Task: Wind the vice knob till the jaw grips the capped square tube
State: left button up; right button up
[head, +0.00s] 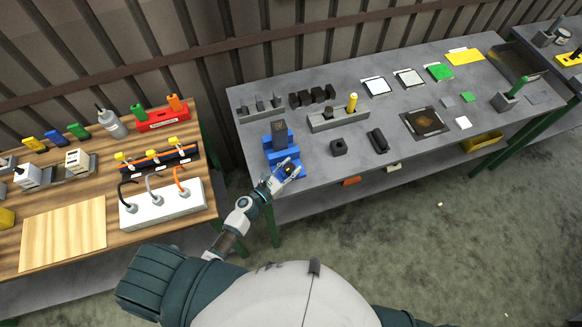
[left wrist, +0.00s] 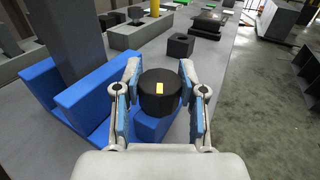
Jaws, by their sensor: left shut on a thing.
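The blue vice (head: 282,157) stands at the left front edge of the grey table. The dark grey square tube (head: 279,133) stands upright in it, and in the left wrist view the tube (left wrist: 74,38) rises between the blue jaw parts (left wrist: 100,88). Its top is out of that view, and I cannot tell whether the jaw touches it. The black vice knob (left wrist: 159,98) has a yellow mark on its face. My left gripper (head: 289,169) is shut on the knob, with one finger on each side in the left wrist view (left wrist: 159,78). My right gripper is not in view.
A grey block with a yellow peg (head: 352,103) stands behind the vice. A small black block with a hole (head: 338,147) and a black part (head: 377,141) lie to its right. The wooden table (head: 62,232) on the left holds a white box with cables (head: 160,207).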

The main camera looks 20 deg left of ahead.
pick_arm(q)
jog(key=shift+w+a+r, duration=0.1)
jog(key=shift+a, duration=0.05)
jog(key=shift+m+g+h, duration=0.3)
jog(key=shift+h, duration=0.2)
jog(key=shift+m+g+h+b, duration=0.6)
jog(key=shift+m+g+h, duration=0.2)
jog(key=shift+m+h, duration=0.3)
jog(key=shift+m+g+h+b, duration=0.6)
jog(key=shift+m+g+h, duration=0.1)
jog(key=shift+g+h, duration=0.25)
jog(key=m+g+h+b, duration=0.2)
jog(key=g, duration=0.1)
jog(key=shift+m+g+h, duration=0.25)
jog(key=shift+m, duration=0.05)
jog(key=shift+r+m+g+h+b, duration=0.1)
jog(key=shift+m+g+h+b, duration=0.3)
jog(key=shift+m+g+b, duration=0.3)
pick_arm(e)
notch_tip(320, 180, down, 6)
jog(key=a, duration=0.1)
pick_arm(q)
jog(key=shift+g, duration=0.3)
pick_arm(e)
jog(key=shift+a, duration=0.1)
